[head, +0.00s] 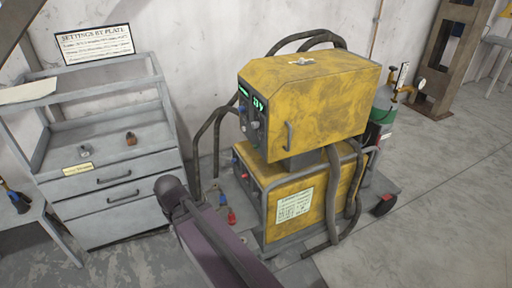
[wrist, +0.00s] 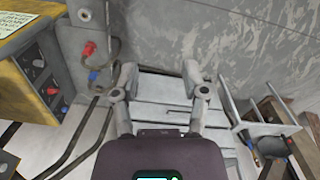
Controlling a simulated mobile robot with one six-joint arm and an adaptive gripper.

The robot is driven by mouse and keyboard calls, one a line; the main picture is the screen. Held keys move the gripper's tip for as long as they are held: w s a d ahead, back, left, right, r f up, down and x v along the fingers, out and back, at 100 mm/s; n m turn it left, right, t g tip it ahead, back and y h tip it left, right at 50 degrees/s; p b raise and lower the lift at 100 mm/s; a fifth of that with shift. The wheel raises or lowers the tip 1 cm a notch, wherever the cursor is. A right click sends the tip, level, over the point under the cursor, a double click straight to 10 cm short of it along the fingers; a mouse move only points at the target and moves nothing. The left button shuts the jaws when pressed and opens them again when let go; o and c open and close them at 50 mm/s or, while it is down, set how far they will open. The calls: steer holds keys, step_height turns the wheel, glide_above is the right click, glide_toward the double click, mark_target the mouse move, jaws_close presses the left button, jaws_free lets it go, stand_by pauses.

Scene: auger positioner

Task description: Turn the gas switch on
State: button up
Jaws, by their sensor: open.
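A yellow welding machine (head: 310,95) has a dark front panel with green displays and several knobs (head: 254,126); it sits above a second yellow unit (head: 292,208). A gas cylinder (head: 383,112) with a brass regulator (head: 402,84) stands behind it to the right. I cannot tell which control is the gas switch. The wrist view shows part of a yellow unit (wrist: 20,78) at the left, with small knobs and sockets on its dark panel. My gripper (wrist: 160,78) is open and empty, apart from that panel, with a grey drawer cabinet beyond. My gripper is outside the head view.
Hoses (head: 201,140) loop beside the machine.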

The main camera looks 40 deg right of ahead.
steer(key=shift+o, duration=0.5)
steer(key=n+g+h+b, duration=0.4)
steer(key=n+h+b, duration=1.1)
steer(key=h+b, duration=0.15)
glide_toward(254, 147)
steer(key=v, duration=0.4)
steer(key=shift+w+d+f+h, duration=0.1)
steer(key=shift+d+f+h, duration=0.1)
steer(key=shift+f+h, duration=0.35)
steer(key=shift+f, duration=0.1)
steer(key=x, duration=1.3)
steer(key=shift+s+d, duration=0.2)
steer(key=shift+d, duration=0.15)
